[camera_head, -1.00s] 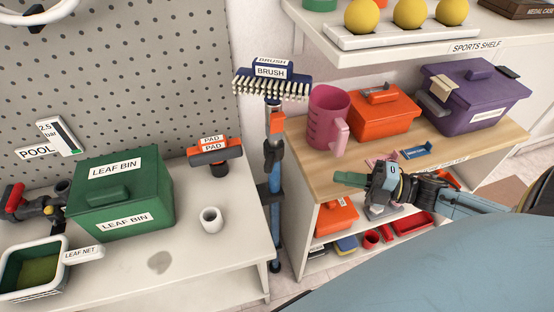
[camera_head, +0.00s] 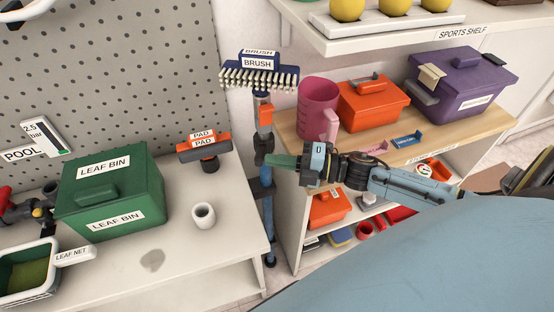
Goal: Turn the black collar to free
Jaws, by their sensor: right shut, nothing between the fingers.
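The brush (camera_head: 258,74) stands upright on a pole with an orange clip (camera_head: 265,115) below its head and a blue lower tube (camera_head: 267,215). A dark collar-like section (camera_head: 262,148) is on the pole between the clip and the blue tube; its markings are too small to read. My right gripper (camera_head: 272,160) comes in from the right, shut and empty, with its green fingertips pointing left at the pole just below this section. I cannot tell whether the tips touch the pole. My left gripper is not in view.
A pink jug (camera_head: 317,103), orange box (camera_head: 372,107) and purple box (camera_head: 462,80) stand on the wooden shelf beyond my right arm. The green leaf bin (camera_head: 110,195), white cup (camera_head: 203,215) and orange pad tool (camera_head: 204,147) are on the left bench.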

